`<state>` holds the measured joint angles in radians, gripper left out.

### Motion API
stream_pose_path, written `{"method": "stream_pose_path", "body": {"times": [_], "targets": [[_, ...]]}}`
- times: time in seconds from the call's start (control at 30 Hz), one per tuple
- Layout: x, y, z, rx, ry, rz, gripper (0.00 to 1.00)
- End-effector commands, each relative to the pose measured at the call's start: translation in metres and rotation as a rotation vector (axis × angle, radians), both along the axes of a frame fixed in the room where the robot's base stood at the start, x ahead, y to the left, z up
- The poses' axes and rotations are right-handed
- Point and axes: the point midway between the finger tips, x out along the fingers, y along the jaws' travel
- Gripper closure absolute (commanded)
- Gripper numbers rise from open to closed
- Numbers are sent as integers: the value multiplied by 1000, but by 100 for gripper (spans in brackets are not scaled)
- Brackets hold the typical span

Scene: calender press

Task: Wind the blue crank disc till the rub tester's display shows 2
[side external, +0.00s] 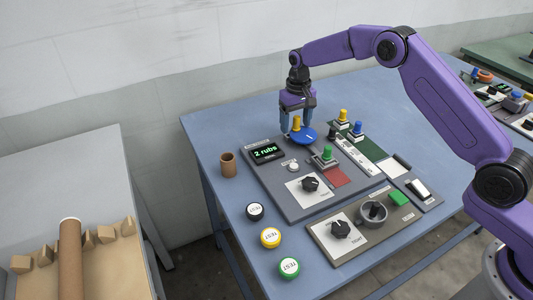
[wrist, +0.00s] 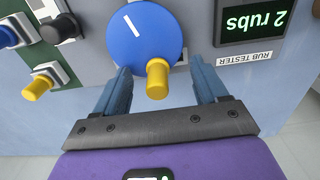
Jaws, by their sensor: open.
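The blue crank disc (wrist: 144,32) has a white index line and a yellow handle (wrist: 157,78) near its rim. In the wrist view the handle stands between the two fingers of my gripper (wrist: 160,80), with a gap on each side. My gripper (side external: 297,118) is open and holds nothing. In the side view the disc (side external: 304,136) lies on the grey panel, with my gripper over its far edge. The rub tester's display (side external: 266,152) reads "2 rubs" in green; it shows upside down in the wrist view (wrist: 256,18).
The panel (side external: 270,178) also carries a black knob (side external: 310,184), a green-topped lever (side external: 327,152) and a small white button (side external: 293,166). Yellow and blue levers stand right of the disc. A brown cup (side external: 228,165) and several round TEST buttons stand on the blue table.

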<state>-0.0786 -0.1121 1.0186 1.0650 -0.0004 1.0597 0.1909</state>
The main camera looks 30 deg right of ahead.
Motion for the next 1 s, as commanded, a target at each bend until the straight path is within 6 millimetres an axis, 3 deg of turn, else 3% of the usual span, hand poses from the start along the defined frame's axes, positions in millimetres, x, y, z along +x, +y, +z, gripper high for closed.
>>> {"method": "stream_pose_path", "body": {"times": [0.6, 1.0], "targets": [[1, 0, 52, 1, -2, 0, 28], [0, 0, 58, 1, -2, 0, 28]]}}
